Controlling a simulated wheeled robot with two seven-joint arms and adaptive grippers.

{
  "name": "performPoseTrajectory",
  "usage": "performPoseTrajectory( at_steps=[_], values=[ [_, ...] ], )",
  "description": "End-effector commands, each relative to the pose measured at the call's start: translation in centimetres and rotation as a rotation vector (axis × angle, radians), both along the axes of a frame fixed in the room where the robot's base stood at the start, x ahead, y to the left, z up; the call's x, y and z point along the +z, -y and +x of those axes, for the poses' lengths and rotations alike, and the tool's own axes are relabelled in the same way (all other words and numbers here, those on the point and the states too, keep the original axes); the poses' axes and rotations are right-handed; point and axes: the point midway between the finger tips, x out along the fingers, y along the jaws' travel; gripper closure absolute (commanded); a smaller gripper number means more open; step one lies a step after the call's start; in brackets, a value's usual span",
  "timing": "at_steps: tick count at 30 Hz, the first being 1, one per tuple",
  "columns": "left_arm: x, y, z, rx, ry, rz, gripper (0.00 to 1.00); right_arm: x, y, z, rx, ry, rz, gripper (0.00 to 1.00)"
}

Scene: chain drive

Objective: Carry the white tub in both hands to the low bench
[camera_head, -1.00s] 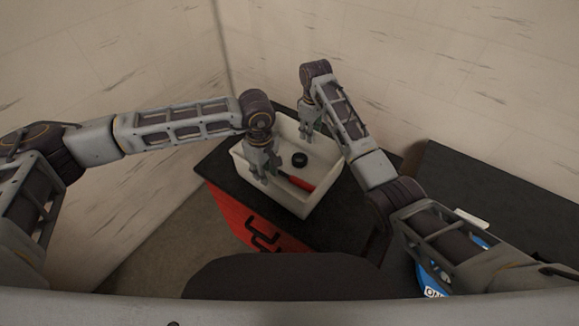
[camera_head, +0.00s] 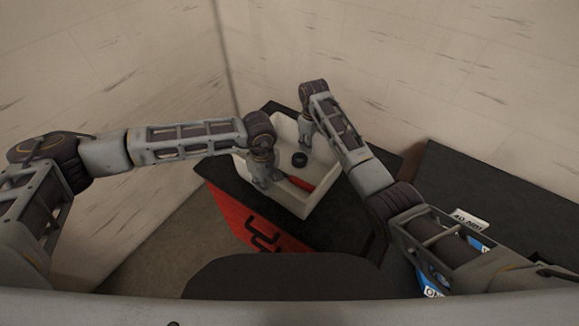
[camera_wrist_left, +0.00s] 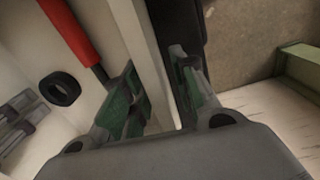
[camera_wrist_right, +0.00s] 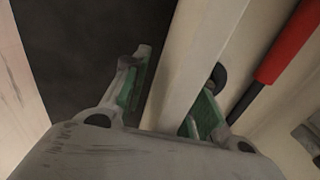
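The white tub (camera_head: 322,196) sits on the black top of a red cabinet (camera_head: 238,216). A black ring (camera_head: 299,159) and a red-handled tool (camera_head: 300,183) lie inside it. My left gripper (camera_head: 265,178) is at the tub's left wall. In the left wrist view, its fingers (camera_wrist_left: 160,100) are apart, one on each side of the wall (camera_wrist_left: 140,40). My right gripper (camera_head: 306,138) is at the tub's far wall. In the right wrist view, its fingers (camera_wrist_right: 170,100) are apart, with the wall (camera_wrist_right: 200,50) between them. Neither gripper is visibly closed on it.
A dark bench surface (camera_head: 500,195) stands to the right, carrying a blue item (camera_head: 432,283) and a small white label (camera_head: 468,218), partly behind my right arm. Pale walls enclose the corner behind the cabinet. Bare floor (camera_head: 165,240) shows at the left front.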

Motion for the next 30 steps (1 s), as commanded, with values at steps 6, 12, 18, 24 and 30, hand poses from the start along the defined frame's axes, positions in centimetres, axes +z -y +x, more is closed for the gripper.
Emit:
performPoseTrajectory(
  at_steps=[6, 12, 18, 24, 30],
  values=[
    [0.02, -0.01, 0.01, 0.0, 0.0, 0.0, 1.0, 0.01, -0.01, -0.01, 0.0, 0.0, 0.0, 1.0],
    [0.03, -0.01, 0.01, 0.0, 0.0, 0.0, 1.0, 0.02, -0.01, -0.01, 0.0, 0.0, 0.0, 1.0],
    [0.03, -0.02, 0.01, 0.0, 0.0, 0.0, 1.0, 0.02, 0.01, 0.01, 0.0, 0.0, 0.0, 1.0],
    [0.18, 0.04, 0.1, 0.0, 0.002, -0.002, 1.0, 0.23, -0.04, 0.11, 0.0, 0.003, 0.001, 1.0],
    [0.28, 0.03, 0.09, 0.001, 0.002, -0.001, 1.0, 0.33, -0.03, 0.11, 0.0, 0.003, 0.001, 1.0]
  ],
)
